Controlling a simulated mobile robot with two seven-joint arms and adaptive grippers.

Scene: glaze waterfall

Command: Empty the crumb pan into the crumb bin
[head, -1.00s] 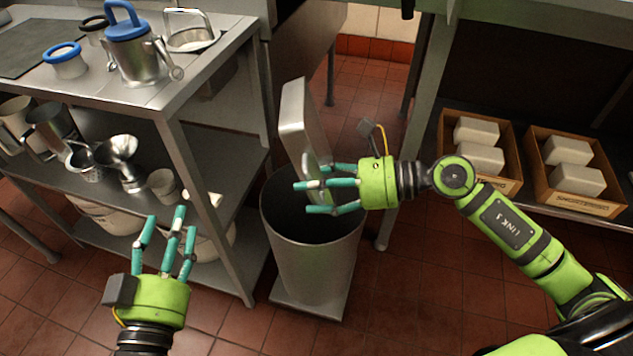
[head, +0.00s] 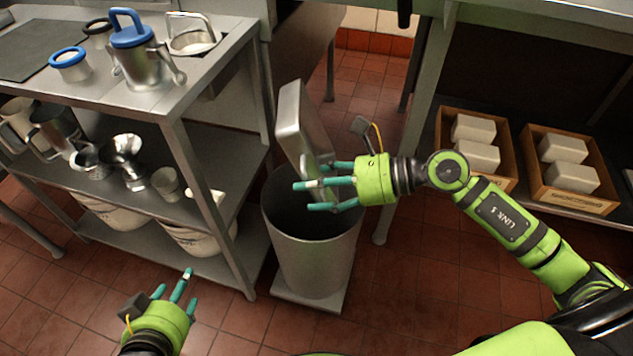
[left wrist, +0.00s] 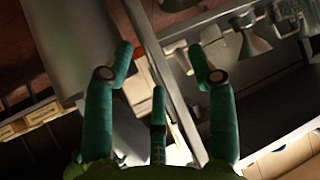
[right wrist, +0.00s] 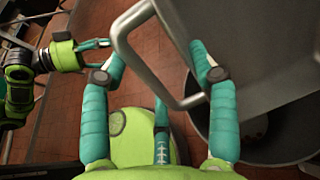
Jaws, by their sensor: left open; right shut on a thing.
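The crumb pan (head: 297,118) is a grey metal pan, tipped steeply on its side over the mouth of the crumb bin. The crumb bin (head: 312,255) is a tall round grey metal bin on a flat square base. My right gripper (head: 318,190) is shut on the pan's handle above the bin's opening. In the right wrist view the handle loop (right wrist: 150,50) passes between the fingers, and the dark bin rim (right wrist: 215,150) shows below the pan. My left gripper (head: 176,288) is open and empty, low at the left of the bin. The pan's inside is hidden.
Cardboard boxes (head: 572,170) of white blocks sit on the right shelf. Tiled floor is free in front.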

